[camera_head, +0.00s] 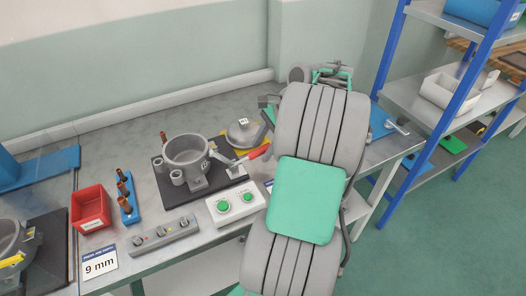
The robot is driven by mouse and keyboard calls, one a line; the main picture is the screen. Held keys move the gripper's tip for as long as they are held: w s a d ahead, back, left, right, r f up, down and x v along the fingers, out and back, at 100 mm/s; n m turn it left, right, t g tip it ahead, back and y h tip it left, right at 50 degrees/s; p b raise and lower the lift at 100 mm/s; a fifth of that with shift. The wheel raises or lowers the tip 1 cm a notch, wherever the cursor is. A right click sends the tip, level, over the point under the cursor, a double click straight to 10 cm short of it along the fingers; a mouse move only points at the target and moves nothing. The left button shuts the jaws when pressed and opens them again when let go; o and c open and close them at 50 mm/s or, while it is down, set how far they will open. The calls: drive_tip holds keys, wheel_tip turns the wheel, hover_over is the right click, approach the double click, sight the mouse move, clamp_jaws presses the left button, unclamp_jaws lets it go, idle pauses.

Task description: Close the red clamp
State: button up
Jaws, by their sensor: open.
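The red clamp's handle (260,152) shows just left of my arm. It sticks out to the right and slightly up from the fixture, its tip close to my arm's outline. The clamp's metal body (236,166) sits at the right side of a grey round compressor housing (187,151), on a dark base plate (166,190). My large grey and green arm stands upright across the middle of the picture, right of the clamp. Small grey and green parts of it show at its left edge, above the handle. I cannot make out my gripper's fingers; the arm hides that area.
A red bin (91,208) and a blue holder with copper tubes (128,207) stand left. A domed grey part (243,133) lies behind. Blue-post shelving (432,90) stands right.

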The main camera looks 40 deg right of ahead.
drive_tip(key=shift+c, duration=0.2)
clamp_jaws()
idle(0.3)
idle(0.9)
